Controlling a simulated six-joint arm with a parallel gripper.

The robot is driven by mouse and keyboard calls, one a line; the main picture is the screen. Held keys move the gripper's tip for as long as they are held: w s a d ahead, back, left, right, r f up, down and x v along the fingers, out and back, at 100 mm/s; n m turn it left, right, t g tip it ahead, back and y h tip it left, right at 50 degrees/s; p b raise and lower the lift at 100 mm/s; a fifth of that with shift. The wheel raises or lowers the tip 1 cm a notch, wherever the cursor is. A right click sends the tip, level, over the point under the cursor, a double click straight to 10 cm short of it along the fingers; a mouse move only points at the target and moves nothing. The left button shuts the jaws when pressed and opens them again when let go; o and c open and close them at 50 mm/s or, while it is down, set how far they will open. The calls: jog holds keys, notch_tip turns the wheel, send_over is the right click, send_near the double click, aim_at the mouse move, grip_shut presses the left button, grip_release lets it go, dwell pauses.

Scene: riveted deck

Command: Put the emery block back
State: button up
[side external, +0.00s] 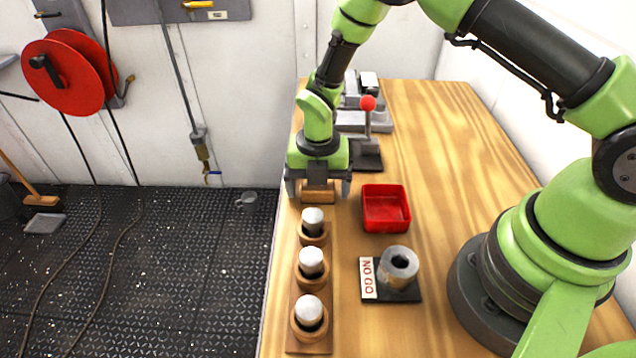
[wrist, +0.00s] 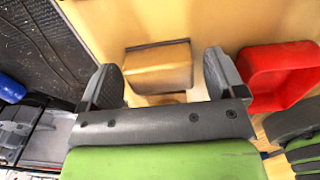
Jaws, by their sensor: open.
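A tan, wood-coloured block (side external: 318,193), which I take to be the emery block, is at the left edge of the wooden bench, partly hidden under my gripper (side external: 318,190). In the wrist view the block (wrist: 157,66) shows a thin dark strip along its far edge. My gripper (wrist: 162,80) is open, with one finger to each side of the block. A gap shows between the block and each finger in the wrist view. I cannot tell how far the fingertips are above the bench.
A wooden rack (side external: 310,348) with three grey-topped cylinders runs along the bench edge in front. A red tray (side external: 386,208) is close on the right. A "NO GO" plate (side external: 368,278) with a grey ring (side external: 398,267) sits nearer. A red-knobbed lever (side external: 368,103) stands behind.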

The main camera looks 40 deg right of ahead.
jog(key=s+d+r+m+t, duration=0.2)
jog(key=r+m, duration=0.6)
jog(key=r, duration=1.4)
jog(key=s+r+m+t+y, duration=0.1)
jog(key=s+r+m, duration=0.3)
jog(key=s+m, duration=0.4)
jog(key=s+d+r+m+t+y, duration=0.1)
jog(key=s+r+m+t, duration=0.3)
jog(key=s+m, duration=0.5)
jog(key=m, duration=0.6)
jog(key=shift+s+d+r, duration=0.15)
jog(key=shift+r, duration=0.15)
